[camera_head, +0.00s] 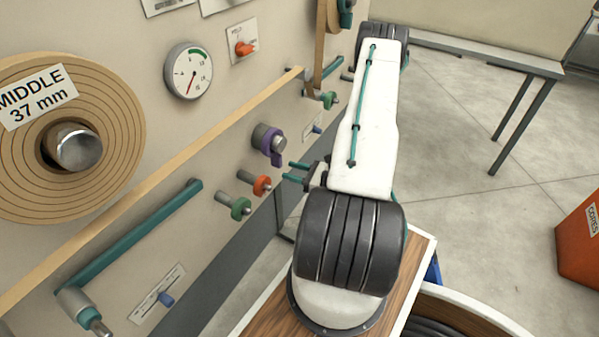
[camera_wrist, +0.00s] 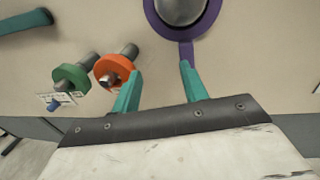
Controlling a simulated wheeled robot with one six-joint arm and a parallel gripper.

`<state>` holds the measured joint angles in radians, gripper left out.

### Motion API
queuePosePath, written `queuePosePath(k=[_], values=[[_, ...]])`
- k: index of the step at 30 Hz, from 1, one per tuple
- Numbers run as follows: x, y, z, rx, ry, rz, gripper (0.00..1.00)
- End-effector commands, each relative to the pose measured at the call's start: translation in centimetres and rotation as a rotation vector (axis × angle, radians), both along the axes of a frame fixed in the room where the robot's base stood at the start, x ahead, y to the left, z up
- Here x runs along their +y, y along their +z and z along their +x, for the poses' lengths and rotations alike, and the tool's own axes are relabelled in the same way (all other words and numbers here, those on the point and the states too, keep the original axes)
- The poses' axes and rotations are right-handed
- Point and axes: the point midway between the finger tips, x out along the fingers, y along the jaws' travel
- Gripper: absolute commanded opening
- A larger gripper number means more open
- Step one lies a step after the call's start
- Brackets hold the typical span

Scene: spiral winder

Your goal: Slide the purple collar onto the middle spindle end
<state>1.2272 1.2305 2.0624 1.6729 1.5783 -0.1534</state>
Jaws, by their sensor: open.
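The purple collar (camera_head: 277,146) is a ring with a short tab pointing down. It sits around a grey peg on the wall panel; the wrist view shows its ring (camera_wrist: 158,22) partly cut off at the top. The middle spindle end (camera_head: 80,148) is a bare metal stub in the big tan roll labelled "MIDDLE 37 mm", far left. My gripper (camera_head: 288,171) is open and empty, just below and right of the collar. In the wrist view my gripper (camera_wrist: 160,72) shows two teal fingers apart, the right one close to the collar's tab; contact cannot be told.
An orange collar (camera_head: 262,186) and a green collar (camera_head: 241,208) sit on pegs below left of my gripper. A tan strip (camera_head: 180,160) and a teal bar (camera_head: 130,236) run across the panel. A gauge (camera_head: 188,71) is above. Open floor lies to the right.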

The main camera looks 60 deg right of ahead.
Motion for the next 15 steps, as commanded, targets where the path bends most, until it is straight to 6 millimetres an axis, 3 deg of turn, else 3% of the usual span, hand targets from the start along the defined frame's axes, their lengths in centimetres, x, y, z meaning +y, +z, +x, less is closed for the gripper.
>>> queuePosePath(k=[3,6,15], values=[[-2.2,-1.8,-0.4,-0.005,-0.124,0.005,0.44],[-2.9,-2.3,-0.3,-0.007,-0.163,0.006,0.44],[-2.7,-2.2,2.5,-0.007,-0.162,0.002,0.44]])
